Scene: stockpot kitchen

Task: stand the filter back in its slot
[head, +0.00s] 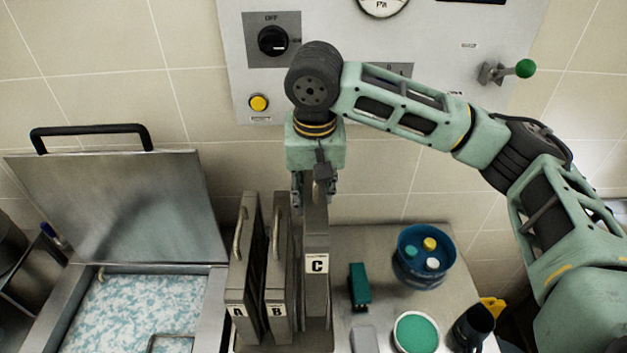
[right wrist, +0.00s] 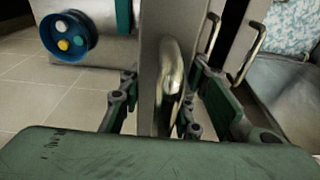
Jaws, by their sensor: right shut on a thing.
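The filter marked C (head: 317,285) is a flat grey metal plate, upright at the right end of a row. My right gripper (head: 314,190) comes down from above and is shut on its top handle. In the right wrist view the handle (right wrist: 172,80) of this filter lies between the fingers. Filters A (head: 240,285) and B (head: 277,290) stand beside it on the left, each with a handle. The lower end of C is near the rack's (head: 285,347) front; I cannot tell whether it is seated in a slot. My left gripper is not in view.
A fryer tank (head: 95,310) with bluish contents and a raised lid (head: 125,205) is left. On the right counter are a blue bowl (head: 425,280) with coloured caps, a green block (head: 360,286) and a green-topped tub (head: 416,334). A control panel (head: 350,35) is behind.

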